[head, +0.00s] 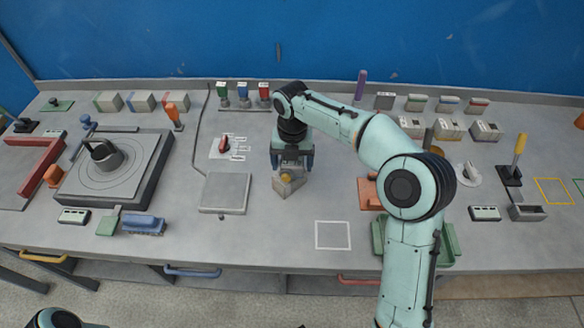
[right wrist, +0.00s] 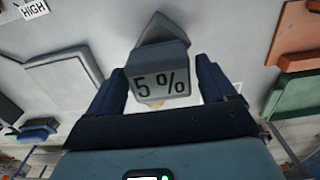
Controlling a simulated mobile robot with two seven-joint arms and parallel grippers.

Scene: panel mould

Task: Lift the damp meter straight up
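The damp meter, a grey block marked "5 %" (right wrist: 160,84), sits between the fingers of my right gripper in the right wrist view. In the head view my right gripper (head: 291,163) points down at the middle of the bench. A grey angular body with a yellow patch (head: 288,186) shows just below it, partly hidden by the gripper. I cannot tell whether it is clear of the bench. My left gripper is out of view.
A flat grey plate (head: 225,193) lies to the left and a white square outline (head: 333,235) is marked at the front right. A dark turntable block (head: 117,172) stands at left, a green tray (head: 449,243) at right. The bench between plate and outline is clear.

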